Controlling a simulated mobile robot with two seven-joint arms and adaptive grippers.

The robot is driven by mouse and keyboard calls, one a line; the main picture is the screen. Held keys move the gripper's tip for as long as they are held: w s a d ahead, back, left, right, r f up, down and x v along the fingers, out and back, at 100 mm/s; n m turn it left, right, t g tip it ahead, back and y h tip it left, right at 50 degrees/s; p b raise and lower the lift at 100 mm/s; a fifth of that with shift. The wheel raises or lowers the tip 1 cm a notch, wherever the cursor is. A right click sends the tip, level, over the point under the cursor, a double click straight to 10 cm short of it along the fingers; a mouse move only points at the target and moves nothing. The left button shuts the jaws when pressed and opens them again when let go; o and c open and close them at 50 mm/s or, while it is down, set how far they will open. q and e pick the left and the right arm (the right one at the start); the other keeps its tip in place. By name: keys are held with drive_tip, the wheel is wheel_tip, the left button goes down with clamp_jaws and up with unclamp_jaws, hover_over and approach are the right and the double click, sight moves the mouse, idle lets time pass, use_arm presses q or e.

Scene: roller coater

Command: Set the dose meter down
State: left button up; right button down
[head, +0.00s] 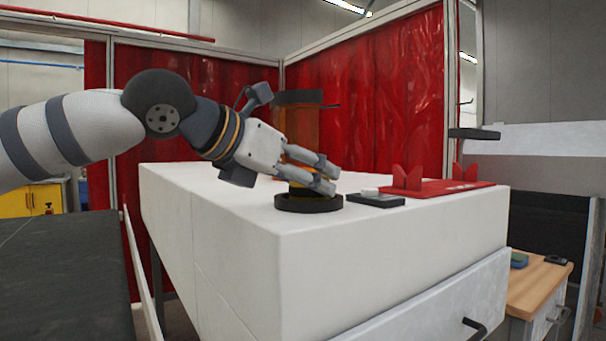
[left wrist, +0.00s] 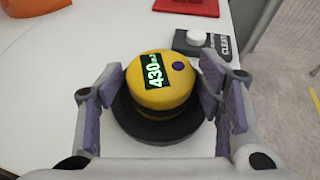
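The dose meter (left wrist: 160,82) is a round yellow puck with a lit display reading 430 and a dark blue button. It sits on a round black base (left wrist: 150,128), slightly tilted in the left wrist view. In the head view the black base (head: 308,204) rests on the white worktop, and the meter (head: 296,188) is mostly hidden by the fingers. My left gripper (head: 328,174) is low over the base. In the left wrist view its fingers (left wrist: 162,96) are apart, one each side of the meter, with gaps showing. My right gripper is in neither view.
A dark block (head: 375,200) with a white knob and the label CLEAR lies just right of the base. A red plate (head: 445,186) with upright red holders is farther right. An orange stand (head: 302,128) rises behind the gripper. The near white worktop (head: 240,205) is clear.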

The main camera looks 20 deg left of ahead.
use_arm(q)
drive_tip(key=shift+r, duration=0.2)
drive_tip(key=v, duration=1.2)
